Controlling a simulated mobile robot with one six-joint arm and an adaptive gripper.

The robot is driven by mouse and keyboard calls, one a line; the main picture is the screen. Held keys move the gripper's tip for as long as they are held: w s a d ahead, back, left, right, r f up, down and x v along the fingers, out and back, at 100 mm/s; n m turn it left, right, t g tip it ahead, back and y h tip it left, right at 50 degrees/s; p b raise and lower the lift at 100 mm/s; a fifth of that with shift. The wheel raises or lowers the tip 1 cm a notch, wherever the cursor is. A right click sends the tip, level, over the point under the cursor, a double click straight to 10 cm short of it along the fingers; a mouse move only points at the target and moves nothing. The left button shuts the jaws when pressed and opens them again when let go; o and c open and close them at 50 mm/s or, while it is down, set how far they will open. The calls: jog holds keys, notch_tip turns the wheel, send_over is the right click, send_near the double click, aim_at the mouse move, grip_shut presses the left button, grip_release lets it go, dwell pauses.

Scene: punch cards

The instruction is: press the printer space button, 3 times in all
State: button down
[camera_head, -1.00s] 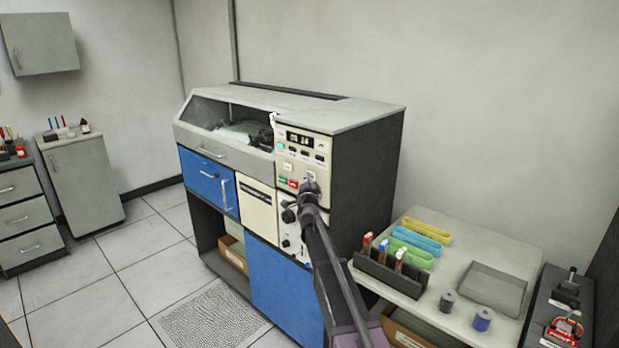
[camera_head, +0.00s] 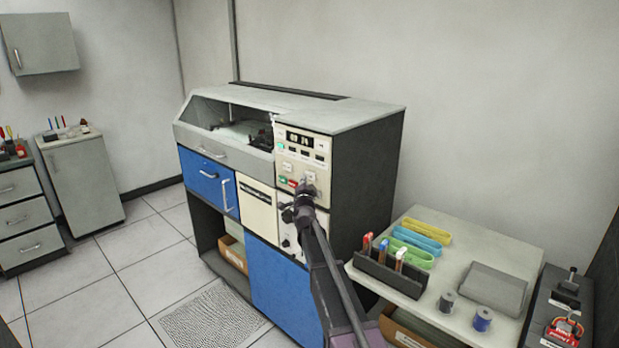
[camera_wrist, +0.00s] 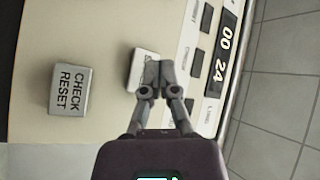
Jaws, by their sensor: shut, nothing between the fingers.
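The printer's beige control panel (camera_head: 322,178) is at the machine's right front. In the wrist view, a white button (camera_wrist: 138,66) shows behind my fingertips; its label is covered, so I cannot read whether it is the space button. My gripper (camera_wrist: 156,78) is shut and empty, its tips over that button's right part. I cannot tell whether they touch it. A larger CHECK RESET button (camera_wrist: 70,90) is left of it. In the head view my gripper (camera_head: 304,190) is at the panel's lower part.
The counter display (camera_wrist: 222,55) seems to read 00 24. Green and red buttons (camera_head: 288,182) are at the panel's lower left. A table (camera_head: 462,250) with trays, a card rack and two spools stands to the right. Open tiled floor (camera_head: 110,250) lies left.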

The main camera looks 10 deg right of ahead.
jog(key=shift+s+a, duration=0.75)
jog(key=shift+a, duration=0.25)
jog(key=shift+s+a, duration=0.7)
jog(key=shift+a, duration=0.25)
dwell(0.8)
jog(key=s+a, duration=0.2)
jog(key=a, duration=0.1)
jog(key=shift+s, duration=0.1)
jog(key=shift+d, duration=0.1)
dwell(0.5)
jog(key=w+d, duration=0.5)
jog(key=d, duration=0.1)
jog(key=shift+d, duration=0.4)
jog(key=shift+w+d, duration=0.1)
jog(key=shift+w, duration=0.05)
dwell(1.5)
jog(key=shift+w+d, duration=0.2)
jog(key=shift+d, duration=0.05)
